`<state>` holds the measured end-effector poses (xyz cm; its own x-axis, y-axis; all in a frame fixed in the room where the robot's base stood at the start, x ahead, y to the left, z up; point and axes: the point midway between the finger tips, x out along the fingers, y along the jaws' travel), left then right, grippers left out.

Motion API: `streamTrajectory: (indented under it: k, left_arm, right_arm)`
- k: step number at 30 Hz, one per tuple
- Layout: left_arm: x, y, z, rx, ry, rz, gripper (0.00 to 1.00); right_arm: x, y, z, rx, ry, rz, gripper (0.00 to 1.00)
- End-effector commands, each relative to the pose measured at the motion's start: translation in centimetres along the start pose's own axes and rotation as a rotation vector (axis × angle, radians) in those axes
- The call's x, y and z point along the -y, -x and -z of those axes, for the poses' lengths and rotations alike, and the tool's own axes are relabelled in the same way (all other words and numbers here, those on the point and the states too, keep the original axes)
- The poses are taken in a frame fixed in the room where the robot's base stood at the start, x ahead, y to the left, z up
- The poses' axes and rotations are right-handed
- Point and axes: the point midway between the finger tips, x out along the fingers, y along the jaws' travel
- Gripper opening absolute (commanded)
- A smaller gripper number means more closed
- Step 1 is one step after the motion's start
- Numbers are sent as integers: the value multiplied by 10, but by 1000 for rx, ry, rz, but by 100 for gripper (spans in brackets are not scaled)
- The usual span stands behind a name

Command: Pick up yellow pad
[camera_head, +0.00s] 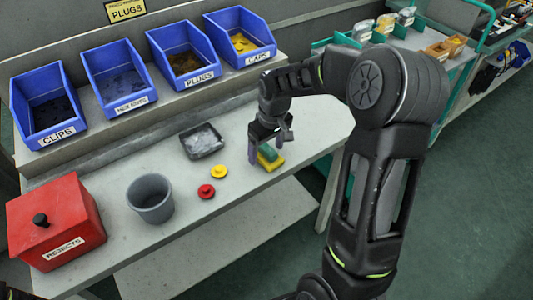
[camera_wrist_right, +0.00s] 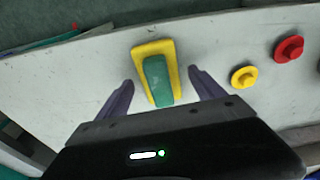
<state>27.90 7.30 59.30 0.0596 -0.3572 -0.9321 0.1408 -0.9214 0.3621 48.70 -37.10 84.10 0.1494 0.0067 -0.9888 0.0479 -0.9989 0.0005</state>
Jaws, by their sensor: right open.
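The yellow pad (camera_head: 272,163) lies on the grey bench near its front edge, with a green upper part on it. In the right wrist view the pad's yellow border (camera_wrist_right: 147,49) shows around the green part (camera_wrist_right: 157,80). My right gripper (camera_head: 270,143) is open just above the pad and partly hides it in the head view. In the wrist view its two purple fingers (camera_wrist_right: 161,80) lie on either side of the pad, with visible gaps. I cannot tell the exact height of the fingertips above the bench. My left gripper is not in view.
A yellow knobbed piece (camera_head: 219,171), a red one (camera_head: 206,191), a grey tray (camera_head: 202,141) and a grey bucket (camera_head: 151,198) stand left of the pad. A red rejects box (camera_head: 57,222) is at far left. Blue bins (camera_head: 118,79) line the back shelf.

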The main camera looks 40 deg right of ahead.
Motion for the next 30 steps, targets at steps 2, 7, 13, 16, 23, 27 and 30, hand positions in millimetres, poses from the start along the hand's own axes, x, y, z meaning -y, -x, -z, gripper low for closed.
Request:
streamTrajectory:
  k: [2, 7, 13, 16, 23, 27, 30]
  left_arm:
    - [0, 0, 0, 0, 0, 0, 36]
    - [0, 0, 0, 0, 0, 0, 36]
    - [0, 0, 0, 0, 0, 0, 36]
    - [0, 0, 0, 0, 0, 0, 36]
    - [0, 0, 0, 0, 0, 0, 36]
    - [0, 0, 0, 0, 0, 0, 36]
    - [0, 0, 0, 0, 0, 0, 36]
  right_arm:
    - [0, 0, 0, 0, 0, 0, 78]
    - [0, 0, 0, 0, 0, 0, 78]
    - [0, 0, 0, 0, 0, 0, 71]
    - [0, 0, 0, 0, 0, 0, 63]
    - [0, 0, 0, 0, 0, 0, 44]
    - [0, 0, 0, 0, 0, 0, 32]
    - [0, 0, 0, 0, 0, 0, 24]
